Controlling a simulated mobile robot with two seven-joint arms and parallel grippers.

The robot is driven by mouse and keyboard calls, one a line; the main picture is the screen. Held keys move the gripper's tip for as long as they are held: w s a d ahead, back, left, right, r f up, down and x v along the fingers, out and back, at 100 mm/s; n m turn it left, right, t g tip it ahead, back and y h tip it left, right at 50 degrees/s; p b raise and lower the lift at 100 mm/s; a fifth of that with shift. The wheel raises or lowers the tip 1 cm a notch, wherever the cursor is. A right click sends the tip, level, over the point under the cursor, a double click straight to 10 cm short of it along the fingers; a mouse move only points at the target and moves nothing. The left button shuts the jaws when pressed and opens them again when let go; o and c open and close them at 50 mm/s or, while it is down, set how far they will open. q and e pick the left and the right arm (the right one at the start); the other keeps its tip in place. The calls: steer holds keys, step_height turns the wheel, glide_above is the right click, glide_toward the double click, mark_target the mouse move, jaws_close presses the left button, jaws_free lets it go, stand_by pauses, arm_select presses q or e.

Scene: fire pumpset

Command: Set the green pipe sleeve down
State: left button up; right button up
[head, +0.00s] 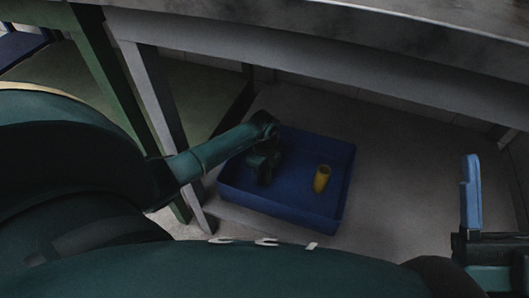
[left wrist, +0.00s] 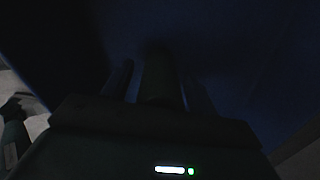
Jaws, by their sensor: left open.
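My left gripper (head: 263,168) reaches down into the left part of a blue tray (head: 335,215) on the floor. In the dark left wrist view, the left gripper (left wrist: 158,72) is open, with its two fingers apart. A dark upright cylinder, seemingly the green pipe sleeve (left wrist: 160,80), stands between those fingers. Whether the fingers touch it is too dark to tell. In the head view I cannot separate the sleeve from my gripper. My right gripper (head: 471,195) shows only in part at the right edge, with one blue finger visible.
A yellow cylinder (head: 321,179) stands in the right part of the tray, apart from my left gripper. A table (head: 330,45) with grey legs (head: 155,100) overhangs the tray. The tray floor between gripper and yellow cylinder is clear.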

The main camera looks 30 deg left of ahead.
arm_select(q)
steer(key=shift+r, duration=0.35)
step_height(320, 180, up, 6)
steer(key=p, duration=0.6)
steer(key=shift+r+p, duration=0.2)
steer(key=shift+p, duration=0.2)
step_height(320, 180, up, 4)
steer(key=p, duration=0.3)
steer(key=shift+f+p, duration=0.2)
steer(key=shift+p, duration=0.15)
steer(key=shift+r+p, duration=0.65)
steer(key=shift+r, duration=0.2)
arm_select(e)
step_height(320, 180, down, 6)
steer(key=s+m+g+h, duration=0.1)
steer(key=m+g+h, duration=0.1)
steer(key=m+h, duration=0.2)
steer(key=shift+s+d+g+h, duration=0.15)
steer(key=shift+d+g+h, duration=0.25)
steer(key=shift+h, duration=0.8)
